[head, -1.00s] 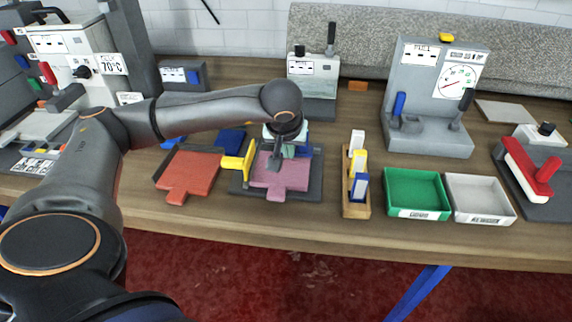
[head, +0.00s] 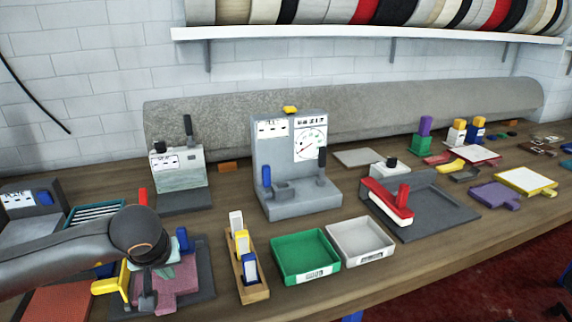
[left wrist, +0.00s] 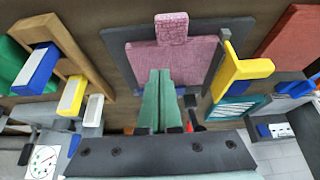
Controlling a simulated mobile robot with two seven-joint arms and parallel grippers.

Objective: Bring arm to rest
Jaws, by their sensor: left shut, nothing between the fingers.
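My left gripper (head: 148,298) is at the lower left of the head view, over the left part of a pink T-shaped piece (head: 183,284). Its green fingers (left wrist: 158,76) are shut together and hold nothing in the left wrist view. The pink piece (left wrist: 178,52) lies on a dark plate (head: 205,270), in front of the fingers. A yellow-handled tool (head: 110,286) stands at the plate's left side; it also shows in the left wrist view (left wrist: 243,70). My wrist hides part of the plate. My right gripper is not in view.
A wooden rack (head: 252,292) with colored blocks stands right of the plate. Beyond it are a green tray (head: 290,278), a grey tray (head: 372,254) and a red-handled press (head: 388,200). A grey gauge stand (head: 282,150) rises behind. An orange-red piece (head: 50,303) lies at the left.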

